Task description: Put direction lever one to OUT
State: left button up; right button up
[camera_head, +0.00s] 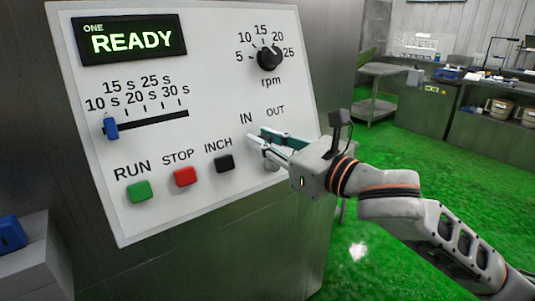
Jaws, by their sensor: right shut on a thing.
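The panel of drum one (205,70) faces me, with a lit READY display (132,40). The IN and OUT labels stand at its lower right. My right gripper (258,137) reaches in from the right and its fingers are at the panel just below these labels, shut on the direction lever. The fingers and gripper body hide most of the lever, so I cannot tell which way it leans. A small grey round part (271,166) shows under the gripper. My left gripper is not in view.
Green RUN (139,191), red STOP (184,176) and black INCH (224,163) buttons sit left of my gripper. Above are a blue time slider (111,129) and a black rpm knob (269,58). Green floor is open at right; a grey cart (380,105) stands behind.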

jog(key=shift+w+d+f, duration=0.2)
jog(key=shift+w+d, duration=0.6)
jog(key=shift+d, duration=0.25)
jog(key=shift+w+d+r+p, duration=0.1)
jog(key=shift+w+d+p, duration=0.1)
jog(key=shift+w+d, duration=0.25)
jog(key=shift+w+d+p, duration=0.15)
jog(key=shift+w+d, duration=0.1)
jog(key=shift+d, duration=0.35)
jog(key=o, duration=0.9)
jog(key=shift+c, duration=0.2)
